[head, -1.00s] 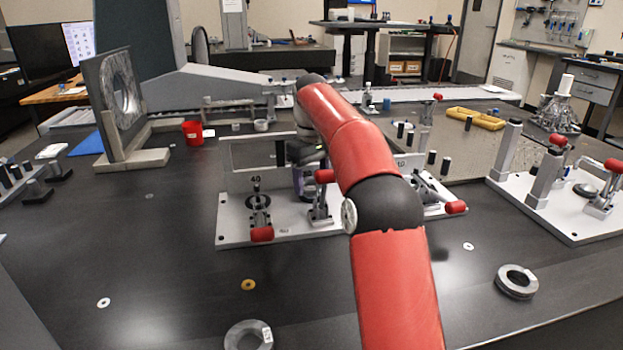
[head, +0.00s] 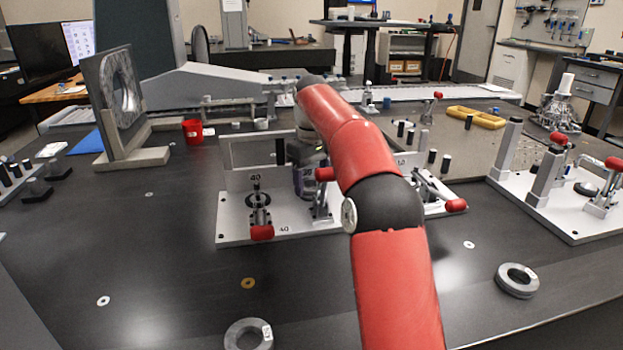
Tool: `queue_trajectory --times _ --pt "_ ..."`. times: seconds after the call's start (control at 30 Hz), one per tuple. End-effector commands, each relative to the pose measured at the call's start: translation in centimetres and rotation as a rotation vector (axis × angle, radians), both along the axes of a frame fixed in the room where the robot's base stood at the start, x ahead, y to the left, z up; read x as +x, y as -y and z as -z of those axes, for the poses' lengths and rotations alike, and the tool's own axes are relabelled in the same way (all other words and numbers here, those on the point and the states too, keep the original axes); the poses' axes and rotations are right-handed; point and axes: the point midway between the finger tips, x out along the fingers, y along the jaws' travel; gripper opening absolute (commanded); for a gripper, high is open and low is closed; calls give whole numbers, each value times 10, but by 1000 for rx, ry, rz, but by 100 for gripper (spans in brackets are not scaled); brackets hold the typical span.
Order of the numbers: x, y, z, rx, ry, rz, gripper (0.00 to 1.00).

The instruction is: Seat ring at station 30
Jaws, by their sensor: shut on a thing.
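The pale fixture plate (head: 235,226) stands mid-table, with an upright back panel and clamps with red handles. Its left station (head: 257,200) is marked 40 and has a post with a dark round base. The station to its right, where 30 may lie, is largely covered by my arm, and I cannot read its number. My gripper (head: 307,184) is down at that covered station, behind a red-handled clamp (head: 324,190). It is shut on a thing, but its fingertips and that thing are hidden. I cannot tell whether the thing touches the station.
Two grey rings lie loose on the black table, at the front right (head: 517,280) and front centre (head: 248,336). Another clamp fixture (head: 560,205) stands at right. A square grey frame on a stand (head: 135,158) and a red cup (head: 193,131) are at left. The front table is mostly clear.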

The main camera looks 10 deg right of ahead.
Motion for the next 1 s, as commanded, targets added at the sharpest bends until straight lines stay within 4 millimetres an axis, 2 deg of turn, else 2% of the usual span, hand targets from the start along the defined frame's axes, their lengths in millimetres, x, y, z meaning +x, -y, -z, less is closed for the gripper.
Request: queue_trajectory --times 0.4,0.43,0.6,0.87,1.0 --pt "0 0 5 0 1 0 26" --pt "0 0 5 0 1 0 64" --pt "0 0 5 0 0 0 86" --pt "0 0 6 0 -2 0 88" --pt "1 0 -3 0 1 0 88"
